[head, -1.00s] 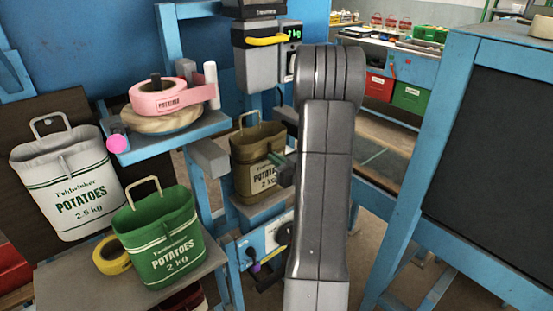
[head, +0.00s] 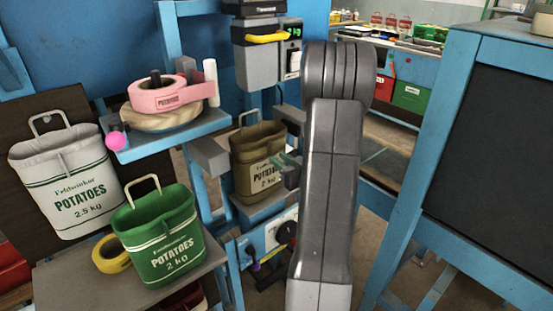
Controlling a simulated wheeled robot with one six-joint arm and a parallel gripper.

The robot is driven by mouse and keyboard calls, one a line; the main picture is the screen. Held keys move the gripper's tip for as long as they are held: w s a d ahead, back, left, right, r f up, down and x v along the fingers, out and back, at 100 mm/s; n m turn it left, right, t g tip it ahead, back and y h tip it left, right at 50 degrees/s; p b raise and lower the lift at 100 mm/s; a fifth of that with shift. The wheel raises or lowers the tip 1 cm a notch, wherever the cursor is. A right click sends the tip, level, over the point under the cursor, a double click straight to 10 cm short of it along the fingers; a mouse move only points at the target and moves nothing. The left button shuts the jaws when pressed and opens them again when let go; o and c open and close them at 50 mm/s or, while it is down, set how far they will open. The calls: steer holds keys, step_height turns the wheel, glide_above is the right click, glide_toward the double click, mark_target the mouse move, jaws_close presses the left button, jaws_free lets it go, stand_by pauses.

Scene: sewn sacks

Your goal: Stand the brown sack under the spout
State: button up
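The brown sack (head: 256,165) stands upright, open at the top with its handle up, on a small grey shelf (head: 262,210) below the grey filling head (head: 258,68). The spout at the bottom of that head is hard to make out; the sack's mouth lies roughly beneath the head. My gripper (head: 284,162), with greenish fingertips, is at the sack's right side, close to its front. The arm hides part of the gripper. I cannot tell whether the fingers touch the sack or how far apart they are.
A white sack (head: 70,185) hangs at left, and a green sack (head: 160,240) stands on a grey shelf beside yellow tape (head: 110,255). A pink label roll (head: 165,95) sits on a blue bracket. A blue-framed dark panel (head: 490,150) stands at right.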

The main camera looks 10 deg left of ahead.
steer(key=b+v, duration=0.1)
steer(key=v, duration=0.8)
steer(key=shift+s+d+b, duration=0.3)
steer(key=shift+w, duration=0.1)
steer(key=p+x, duration=0.2)
steer(key=x, duration=1)
steer(key=shift+d+f, duration=0.1)
